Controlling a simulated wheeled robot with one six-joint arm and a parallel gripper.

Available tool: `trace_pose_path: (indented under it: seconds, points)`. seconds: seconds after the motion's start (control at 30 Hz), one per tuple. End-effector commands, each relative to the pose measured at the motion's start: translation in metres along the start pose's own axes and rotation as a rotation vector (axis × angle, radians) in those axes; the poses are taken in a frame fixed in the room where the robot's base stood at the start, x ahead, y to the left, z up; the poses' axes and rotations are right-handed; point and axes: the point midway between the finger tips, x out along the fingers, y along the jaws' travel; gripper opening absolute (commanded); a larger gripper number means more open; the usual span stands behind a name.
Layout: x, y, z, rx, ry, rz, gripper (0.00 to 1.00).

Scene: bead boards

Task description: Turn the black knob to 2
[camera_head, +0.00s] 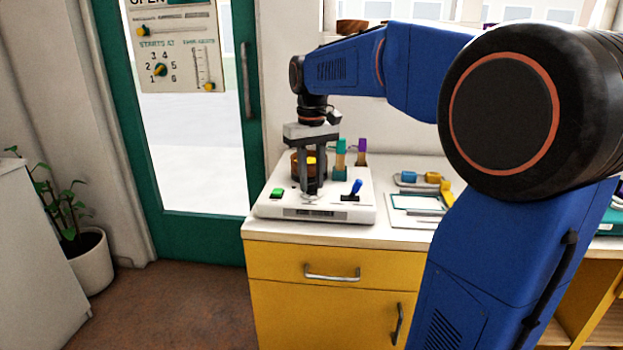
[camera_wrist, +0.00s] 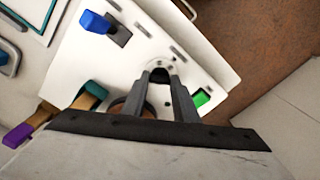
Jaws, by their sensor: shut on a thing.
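The white device (camera_head: 270,207) stands on the counter in the head view, and its panel also shows in the wrist view (camera_wrist: 150,45). My gripper (camera_head: 312,192) points straight down over the middle of the panel. In the wrist view my gripper (camera_wrist: 160,80) has its fingers closed around the black knob (camera_wrist: 159,73), which sits within a pale round dial. The fingers hide most of the knob, and I cannot read its setting or the dial marks.
A green button (camera_head: 277,193) and a blue lever (camera_head: 355,187) flank the knob. A tray (camera_head: 415,208) lies to the right. The counter's front edge is close.

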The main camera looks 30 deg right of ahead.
Motion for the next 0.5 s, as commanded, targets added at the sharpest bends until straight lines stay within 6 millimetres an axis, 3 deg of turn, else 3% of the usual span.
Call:
trace_pose_path:
  seconds: [0.5]
  points:
    - [-0.0006,0.0001,-0.0002,-0.121,0.002,0.000,0.04]
